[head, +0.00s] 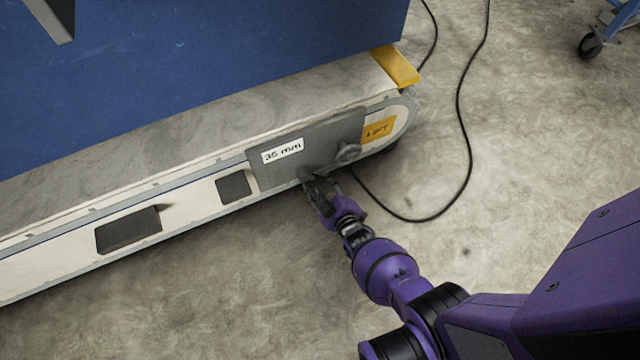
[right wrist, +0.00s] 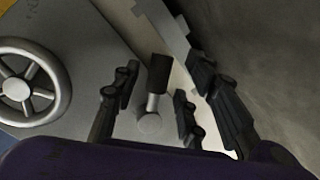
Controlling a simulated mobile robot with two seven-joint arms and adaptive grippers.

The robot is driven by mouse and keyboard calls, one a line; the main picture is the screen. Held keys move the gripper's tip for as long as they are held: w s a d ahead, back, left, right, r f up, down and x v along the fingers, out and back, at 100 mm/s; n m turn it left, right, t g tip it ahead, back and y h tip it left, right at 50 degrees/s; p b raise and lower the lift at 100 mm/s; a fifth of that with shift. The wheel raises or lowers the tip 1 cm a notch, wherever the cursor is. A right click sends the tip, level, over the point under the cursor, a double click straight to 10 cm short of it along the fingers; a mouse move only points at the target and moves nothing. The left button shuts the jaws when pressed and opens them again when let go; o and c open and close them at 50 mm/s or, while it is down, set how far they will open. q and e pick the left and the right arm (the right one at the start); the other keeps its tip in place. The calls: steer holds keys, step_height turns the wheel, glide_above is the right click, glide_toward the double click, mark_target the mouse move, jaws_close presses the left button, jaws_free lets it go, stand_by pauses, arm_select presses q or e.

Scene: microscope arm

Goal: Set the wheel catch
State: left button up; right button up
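The catch is a short metal lever with a black grip (right wrist: 158,72), standing right of the wheel on a round metal base (right wrist: 149,122). In the head view the catch is hard to make out by my fingers. My right gripper (head: 314,184) is open at the plate's lower edge. Its dark fingers stand on either side of the catch, with visible gaps. My left gripper is not in view.
The plate bears a white "35 mm" label (head: 283,150), with a yellow "LIFT" label (head: 379,129) to its right. A blue machine body (head: 200,70) rises behind. A black cable (head: 462,120) lies on the floor at right. The floor in front is clear.

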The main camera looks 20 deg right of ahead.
steer(key=shift+w+f, duration=0.1)
steer(key=shift+w, duration=0.2)
jaws_close()
steer(key=shift+d, duration=0.1)
